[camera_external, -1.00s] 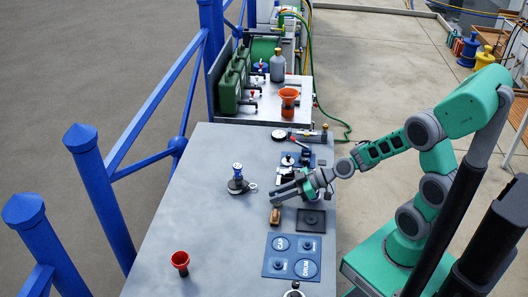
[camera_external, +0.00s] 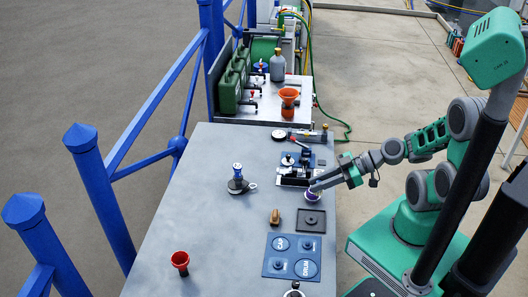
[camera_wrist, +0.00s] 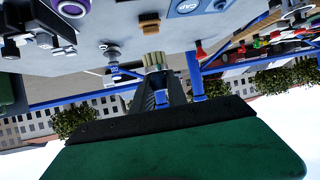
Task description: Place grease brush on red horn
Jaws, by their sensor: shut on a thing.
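My gripper (camera_external: 314,188) is above the right side of the grey table, level with the black fixture. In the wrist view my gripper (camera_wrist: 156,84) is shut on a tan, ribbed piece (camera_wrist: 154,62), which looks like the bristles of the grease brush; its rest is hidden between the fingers. The brush is not clear in the external view. The red horn (camera_external: 180,260), a flared red cup, stands upright at the table's front left, well apart from my gripper. It seems to show as a small red shape in the wrist view (camera_wrist: 199,52).
A brown wooden block (camera_external: 275,216) lies near a dark square plate (camera_external: 311,220) and a blue panel (camera_external: 292,257). A grey-and-blue fitting (camera_external: 237,180) stands mid-table. A purple ring (camera_wrist: 70,7) is close by my gripper. An orange funnel (camera_external: 289,97) stands behind.

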